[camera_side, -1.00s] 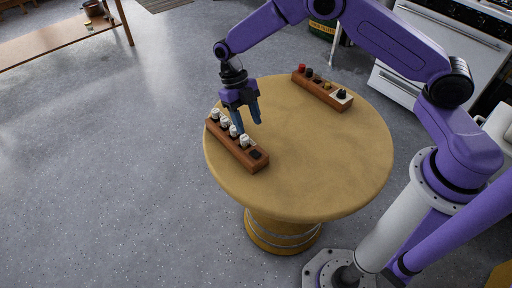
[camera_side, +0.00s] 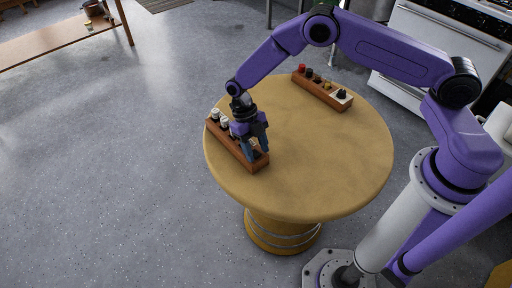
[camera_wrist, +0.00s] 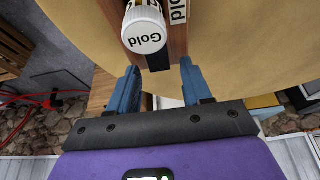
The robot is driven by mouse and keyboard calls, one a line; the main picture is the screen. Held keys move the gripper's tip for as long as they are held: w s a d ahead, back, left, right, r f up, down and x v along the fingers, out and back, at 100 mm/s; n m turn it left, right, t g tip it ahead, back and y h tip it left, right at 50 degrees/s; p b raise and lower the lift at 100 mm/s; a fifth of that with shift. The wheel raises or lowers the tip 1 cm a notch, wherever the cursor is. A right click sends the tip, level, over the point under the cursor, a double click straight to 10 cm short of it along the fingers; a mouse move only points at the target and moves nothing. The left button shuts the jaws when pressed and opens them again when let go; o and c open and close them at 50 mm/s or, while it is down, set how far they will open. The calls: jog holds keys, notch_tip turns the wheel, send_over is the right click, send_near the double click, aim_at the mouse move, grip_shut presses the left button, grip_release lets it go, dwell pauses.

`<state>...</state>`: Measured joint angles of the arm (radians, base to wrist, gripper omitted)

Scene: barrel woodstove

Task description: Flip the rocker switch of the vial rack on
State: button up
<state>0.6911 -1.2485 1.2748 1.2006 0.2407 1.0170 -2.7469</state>
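The vial rack (camera_side: 222,137) is a brown wooden block at the left of the round table, with several white-capped vials in a row. My gripper (camera_side: 257,152) is over its near right end and hides most of that end, including the dark switch there. In the wrist view, the rack (camera_wrist: 178,45) shows with a white cap marked "Gold" (camera_wrist: 144,30). A black patch (camera_wrist: 158,62), apparently the rocker switch, shows just below the cap. My gripper (camera_wrist: 160,78) has its blue fingers apart, on either side of the rack's end, with nothing between them gripped. Contact and the switch's position cannot be told.
The round tan table (camera_side: 320,150) is clear in its middle. A second wooden block (camera_side: 325,93) with a red knob, dark knobs and a white plate stands at the back right. A white "Gold" label (camera_wrist: 178,12) lies beside the cap.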

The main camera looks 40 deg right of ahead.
grip_shut()
jog(key=shift+w, duration=0.1)
jog(key=shift+w+f+g, duration=0.1)
jog(key=shift+w+g, duration=0.2)
jog(key=shift+g, duration=0.65)
jog(key=shift+w+g, duration=0.25)
jog(key=shift+g, duration=0.7)
jog(key=shift+o, duration=0.9)
grip_release()
